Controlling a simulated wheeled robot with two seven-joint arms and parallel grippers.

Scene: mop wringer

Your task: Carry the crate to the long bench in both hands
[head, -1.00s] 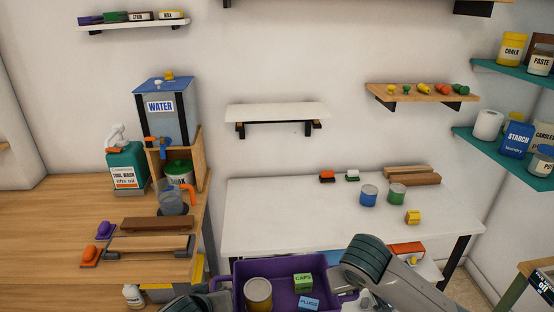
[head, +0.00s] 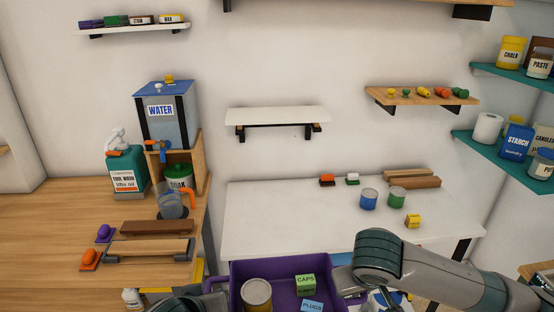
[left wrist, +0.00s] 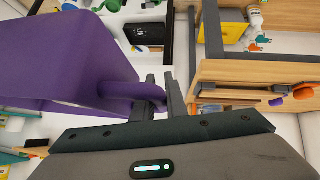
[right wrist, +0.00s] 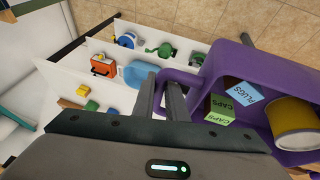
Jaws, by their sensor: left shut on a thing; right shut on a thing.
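The purple crate (head: 288,268) is at the bottom middle of the head view, its near part cut off by the picture edge. It holds a tan can (head: 257,292), a green CAPS box (head: 305,284) and a light blue PLUGS box (head: 312,305). My left gripper (left wrist: 158,90) is shut on one side handle of the crate. My right gripper (right wrist: 166,88) is shut on the opposite handle. In the head view the crate is in front of the white table's near edge. The crate's underside is hidden there.
A long wooden bench (head: 60,215) at left carries a water tank (head: 165,118), a teal jug (head: 125,170) and brushes. The white table (head: 290,215) has cans, a yellow block (head: 413,221) and wooden bars at its right; its left half is clear.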

